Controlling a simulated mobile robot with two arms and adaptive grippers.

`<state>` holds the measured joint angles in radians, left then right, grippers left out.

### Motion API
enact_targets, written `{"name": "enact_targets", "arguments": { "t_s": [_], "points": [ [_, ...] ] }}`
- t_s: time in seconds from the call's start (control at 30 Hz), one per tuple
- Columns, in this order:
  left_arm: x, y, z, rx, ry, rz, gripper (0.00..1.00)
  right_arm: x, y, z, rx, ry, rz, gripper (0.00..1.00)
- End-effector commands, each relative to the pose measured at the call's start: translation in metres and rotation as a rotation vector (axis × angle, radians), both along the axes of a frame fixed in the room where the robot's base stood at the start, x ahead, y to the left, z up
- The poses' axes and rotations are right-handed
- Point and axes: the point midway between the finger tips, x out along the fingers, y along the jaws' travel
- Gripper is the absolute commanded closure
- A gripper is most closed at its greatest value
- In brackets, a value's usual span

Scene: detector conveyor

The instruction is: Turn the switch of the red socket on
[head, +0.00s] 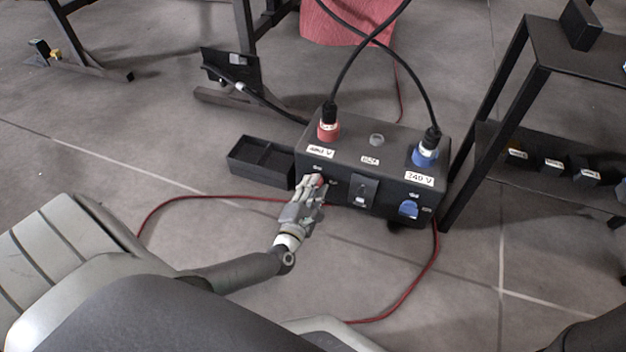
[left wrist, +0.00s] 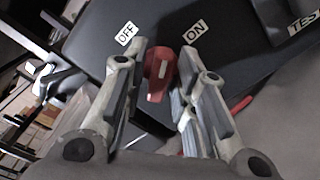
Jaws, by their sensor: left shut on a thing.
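The dark power box (head: 395,148) stands on the floor in the head view. Its red socket (head: 328,133) on top left has a black cable plugged in. The red switch (head: 319,181) is on the front face below it, partly covered by my left gripper (head: 315,187). In the left wrist view the red switch (left wrist: 157,75) sits between the two fingers of my left gripper (left wrist: 160,88), which is shut on it. An OFF label (left wrist: 127,33) is at its upper left and an ON label (left wrist: 195,32) at its upper right. The knob points roughly between them.
A blue socket (head: 424,153) with a cable and a blue switch (head: 408,209) are on the box's right side. A black tray (head: 262,160) adjoins the box on the left. A dark shelf (head: 535,160) stands close on the right. A red cable (head: 400,292) lies across the floor.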

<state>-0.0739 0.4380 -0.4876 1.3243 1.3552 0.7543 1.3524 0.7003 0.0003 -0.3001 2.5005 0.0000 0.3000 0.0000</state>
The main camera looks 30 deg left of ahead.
Motion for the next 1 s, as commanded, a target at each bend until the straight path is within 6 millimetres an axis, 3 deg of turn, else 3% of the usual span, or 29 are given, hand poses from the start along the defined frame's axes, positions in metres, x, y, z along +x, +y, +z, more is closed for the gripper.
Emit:
{"name": "enact_targets", "arguments": {
  "t_s": [0.5,1.0],
  "points": [
    [0.002,-0.003,0.001,0.417,0.100,-0.004,0.99,0.000,0.000,0.029,0.000,0.001,-0.001,0.41],
    [0.004,-0.003,0.000,0.580,0.136,-0.005,1.00,0.000,0.000,0.035,0.000,0.001,0.000,0.41]
  ]
}}
